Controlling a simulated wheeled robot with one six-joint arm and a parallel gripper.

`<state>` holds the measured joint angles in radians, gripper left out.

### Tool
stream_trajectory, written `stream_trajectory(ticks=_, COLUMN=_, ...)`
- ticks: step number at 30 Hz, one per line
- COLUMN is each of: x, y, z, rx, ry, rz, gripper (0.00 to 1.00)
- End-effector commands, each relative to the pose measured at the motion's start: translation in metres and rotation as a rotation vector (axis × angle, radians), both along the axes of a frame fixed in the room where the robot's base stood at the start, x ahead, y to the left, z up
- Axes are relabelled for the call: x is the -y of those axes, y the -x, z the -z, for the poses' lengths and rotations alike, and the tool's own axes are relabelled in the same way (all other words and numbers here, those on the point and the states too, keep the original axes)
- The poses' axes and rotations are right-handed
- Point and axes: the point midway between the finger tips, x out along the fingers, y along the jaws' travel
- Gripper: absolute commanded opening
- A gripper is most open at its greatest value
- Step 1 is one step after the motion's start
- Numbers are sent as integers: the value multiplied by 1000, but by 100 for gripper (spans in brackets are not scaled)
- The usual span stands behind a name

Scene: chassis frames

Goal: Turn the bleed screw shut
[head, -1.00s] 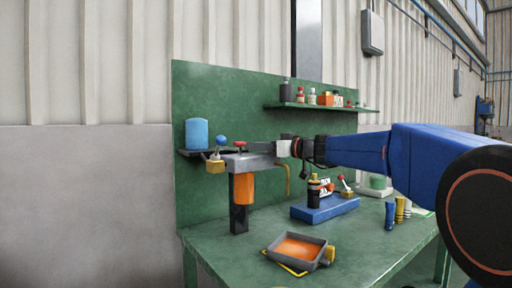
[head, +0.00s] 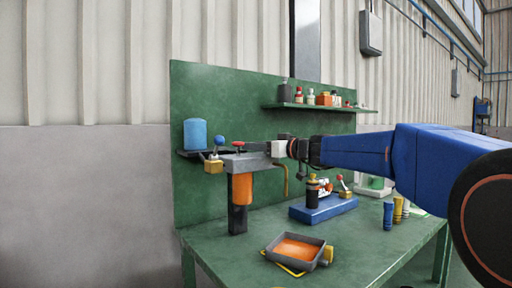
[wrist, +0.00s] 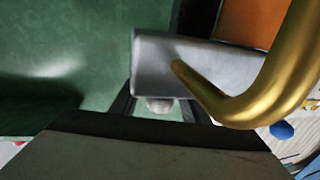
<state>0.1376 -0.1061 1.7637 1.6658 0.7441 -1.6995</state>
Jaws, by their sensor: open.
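A grey housing (head: 246,162) with an orange cylinder (head: 242,190) under it stands at the bench's left end. A red-topped part (head: 238,144) sits above it. My gripper (head: 267,147) reaches in from the right, at the housing's right end. In the wrist view the housing (wrist: 200,62) and its curved brass pipe (wrist: 262,105) fill the upper right. A small pale rounded knob (wrist: 160,104), possibly the bleed screw, shows below the housing's edge, between my open gripper's dark fingers (wrist: 157,109). I cannot tell whether they touch it. Its lower part is hidden.
The brass pipe passes close to my gripper. A blue-ball lever (head: 219,140) and brass block (head: 213,167) are left of the housing. A tray of orange fluid (head: 322,255) and a blue block (head: 323,208) are on the green bench (head: 220,265). The front left bench is clear.

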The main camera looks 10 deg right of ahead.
Motion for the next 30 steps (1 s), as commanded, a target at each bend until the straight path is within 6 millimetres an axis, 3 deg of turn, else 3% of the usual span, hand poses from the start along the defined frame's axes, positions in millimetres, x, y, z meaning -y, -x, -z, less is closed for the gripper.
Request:
stream_trajectory(ticks=5, x=7, y=10, z=0, rx=0, ry=0, rz=1, gripper=42)
stream_trajectory(ticks=30, x=86, y=124, z=0, rx=1, ry=1, rz=3, gripper=42)
